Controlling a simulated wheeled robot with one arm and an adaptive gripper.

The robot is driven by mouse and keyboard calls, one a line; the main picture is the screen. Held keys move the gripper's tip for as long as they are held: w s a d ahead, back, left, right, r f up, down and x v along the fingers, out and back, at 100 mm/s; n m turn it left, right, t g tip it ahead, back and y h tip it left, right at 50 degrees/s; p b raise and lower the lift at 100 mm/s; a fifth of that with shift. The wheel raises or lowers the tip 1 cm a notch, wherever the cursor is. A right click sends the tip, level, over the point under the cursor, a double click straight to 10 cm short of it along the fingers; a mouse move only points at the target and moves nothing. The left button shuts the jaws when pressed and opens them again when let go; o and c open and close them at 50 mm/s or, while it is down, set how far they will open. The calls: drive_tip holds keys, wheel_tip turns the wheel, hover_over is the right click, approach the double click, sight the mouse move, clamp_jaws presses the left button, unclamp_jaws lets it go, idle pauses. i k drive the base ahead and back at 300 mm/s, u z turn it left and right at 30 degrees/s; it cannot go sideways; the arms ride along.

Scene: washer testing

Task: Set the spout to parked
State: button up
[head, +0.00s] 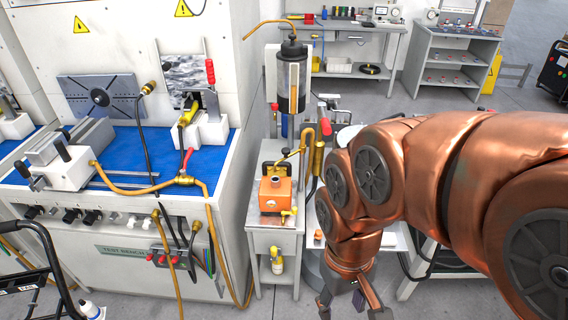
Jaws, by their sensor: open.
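A thin brass spout-like tube (265,24) arches out to the left from the top of a dark cylinder (292,82) on a stand. Its free end hangs over the gap beside the test bench, pointing left and down. A thicker curved brass pipe (307,142) stands lower, right of the cylinder's foot. I cannot tell for certain which one is the spout. My gripper (350,302) is at the bottom edge, low and to the right of the stand. Its fingers are apart, partly cut off by the frame, and nothing shows between them. It is well away from both tubes.
An orange pump (276,194) sits on a small metal cart (262,240) below the cylinder. The test bench (110,245) with blue top and hoses fills the left. My copper arm hides much of the right. A workbench (345,24) and shelf (455,52) stand behind; grey floor lies between.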

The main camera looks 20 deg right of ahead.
sight(286, 151)
drive_tip(key=z, duration=1.25)
drive_tip(key=i, duration=0.35)
drive_tip(key=u, duration=2.4)
